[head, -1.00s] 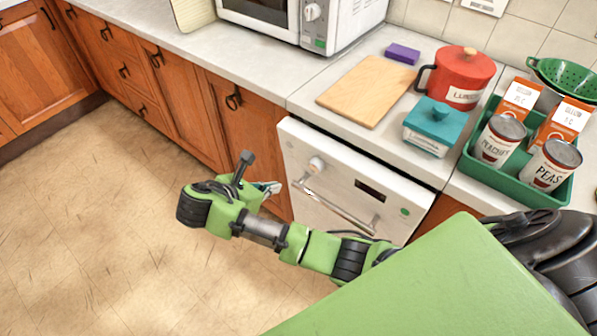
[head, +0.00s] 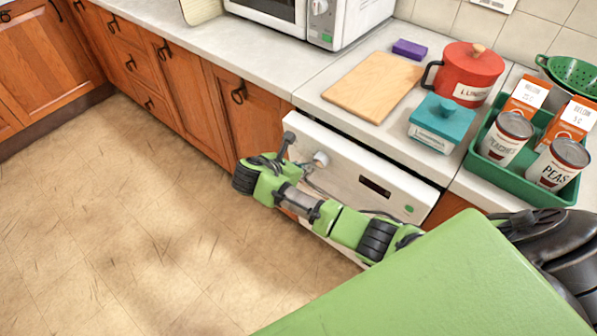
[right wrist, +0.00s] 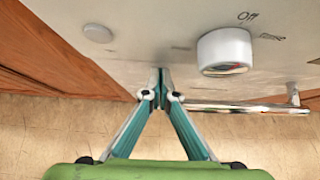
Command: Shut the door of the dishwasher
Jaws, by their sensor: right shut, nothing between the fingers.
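The white dishwasher (head: 345,185) is under the counter, its upright front showing a round knob (head: 321,159) and a dark display. A dark gap runs along its top edge below the counter; I cannot tell whether the door is fully shut. My right gripper (head: 284,163) is at the left part of the front, its fingers largely hidden in the head view. In the right wrist view, its closed fingertips (right wrist: 161,88) are at the dishwasher panel (right wrist: 160,35), left of the white knob (right wrist: 225,50) and the metal bar handle (right wrist: 240,107). Contact is unclear. My left gripper is not in view.
On the counter are a cutting board (head: 372,87), a teal box (head: 441,123), a red pot (head: 465,75) and a green tray (head: 520,192) of cans and cartons. Wooden cabinets (head: 255,125) adjoin the dishwasher. The floor (head: 110,210) at left is clear.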

